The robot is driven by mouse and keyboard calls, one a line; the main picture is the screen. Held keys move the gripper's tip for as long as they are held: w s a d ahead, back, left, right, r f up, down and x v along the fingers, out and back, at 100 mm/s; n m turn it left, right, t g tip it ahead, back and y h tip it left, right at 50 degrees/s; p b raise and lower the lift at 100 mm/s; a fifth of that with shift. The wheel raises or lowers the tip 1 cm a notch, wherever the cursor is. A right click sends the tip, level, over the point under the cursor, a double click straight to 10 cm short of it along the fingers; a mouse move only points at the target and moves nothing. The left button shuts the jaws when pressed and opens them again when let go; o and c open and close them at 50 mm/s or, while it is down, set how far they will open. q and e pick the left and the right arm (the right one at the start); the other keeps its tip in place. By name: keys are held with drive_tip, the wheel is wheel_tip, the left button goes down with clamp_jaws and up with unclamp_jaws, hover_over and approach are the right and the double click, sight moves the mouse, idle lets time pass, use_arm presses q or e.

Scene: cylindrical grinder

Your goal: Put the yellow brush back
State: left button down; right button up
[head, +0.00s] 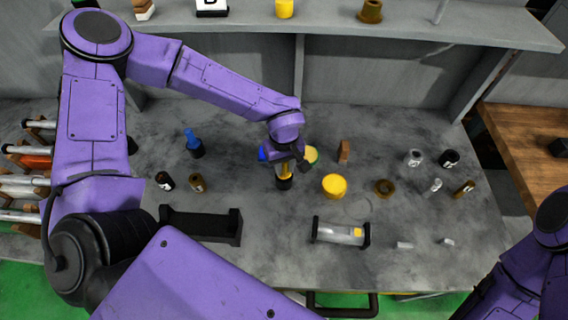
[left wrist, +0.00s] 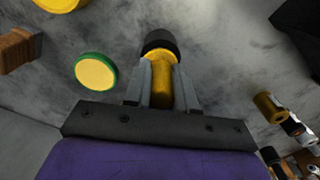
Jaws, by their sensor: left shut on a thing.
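The yellow brush (head: 284,171) with a black end is in my left gripper (head: 285,165), near the middle of the grey workbench (head: 270,255). In the left wrist view, the two fingers of my left gripper (left wrist: 160,88) close around the brush's yellow handle (left wrist: 161,82). Its black end (left wrist: 160,40) sticks out beyond the fingertips. In the head view the black end points down at the bench; I cannot tell whether it touches. My right arm shows at the lower right of the head view, but its gripper is out of view.
A green-rimmed yellow disc (head: 312,154), a wooden block (head: 343,151) and a yellow cylinder (head: 334,187) stand close right of my gripper. A blue brush-like item (head: 194,143) with a black end stands left. A black holder (head: 207,224) and a clear-bodied part (head: 340,233) lie nearer.

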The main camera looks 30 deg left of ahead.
use_arm(q)
drive_tip(key=shift+f, duration=0.45)
drive_tip(key=c, duration=0.9)
unclamp_jaws()
drive_tip(key=shift+s, duration=0.1)
wheel_tip(320, 180, up, 13)
drive_tip(key=shift+b, duration=0.3)
